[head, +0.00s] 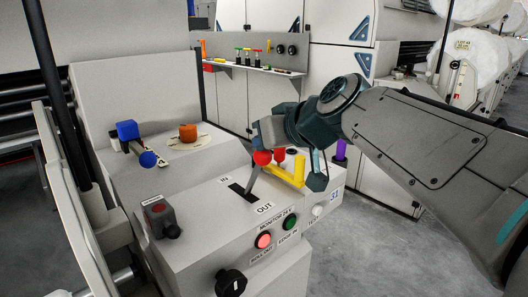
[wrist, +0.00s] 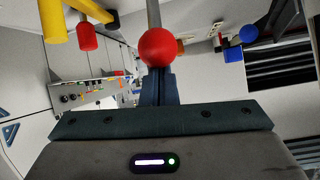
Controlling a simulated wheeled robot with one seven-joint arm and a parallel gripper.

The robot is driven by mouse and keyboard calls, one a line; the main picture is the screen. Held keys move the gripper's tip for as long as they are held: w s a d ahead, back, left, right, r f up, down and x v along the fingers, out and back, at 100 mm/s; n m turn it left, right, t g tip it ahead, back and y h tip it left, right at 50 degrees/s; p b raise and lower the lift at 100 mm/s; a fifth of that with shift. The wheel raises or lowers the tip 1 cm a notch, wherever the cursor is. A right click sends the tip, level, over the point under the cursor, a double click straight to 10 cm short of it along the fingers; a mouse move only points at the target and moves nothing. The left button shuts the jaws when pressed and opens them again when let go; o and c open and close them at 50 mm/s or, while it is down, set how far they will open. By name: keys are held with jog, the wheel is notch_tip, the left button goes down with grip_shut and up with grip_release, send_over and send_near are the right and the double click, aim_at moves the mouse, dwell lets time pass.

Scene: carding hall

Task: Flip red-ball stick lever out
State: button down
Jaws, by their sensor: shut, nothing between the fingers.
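The red-ball stick lever (head: 262,158) rises from a dark slot on top of a light grey control box (head: 190,215). The slot has an IN label (head: 225,178) at its far left end and an OUT label (head: 265,207) at its near right end. The stick leans up and to the right. My gripper is shut and empty, right by the ball; its fingertips are hard to make out in the head view. In the wrist view, the red ball (wrist: 158,47) is just ahead of the closed fingers (wrist: 160,80); I cannot tell whether they touch.
A shorter red-topped handle (head: 280,155) and a yellow post (head: 299,168) stand close to the right of the lever. A purple post (head: 341,150) is farther right. A blue-ball lever (head: 147,159) is at left.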

jog(key=shift+s+d+f+b, duration=0.1)
jog(key=shift+d+f+b, duration=0.05)
jog(key=shift+f+b, duration=0.2)
dwell(0.3)
jog(key=shift+r, duration=0.1)
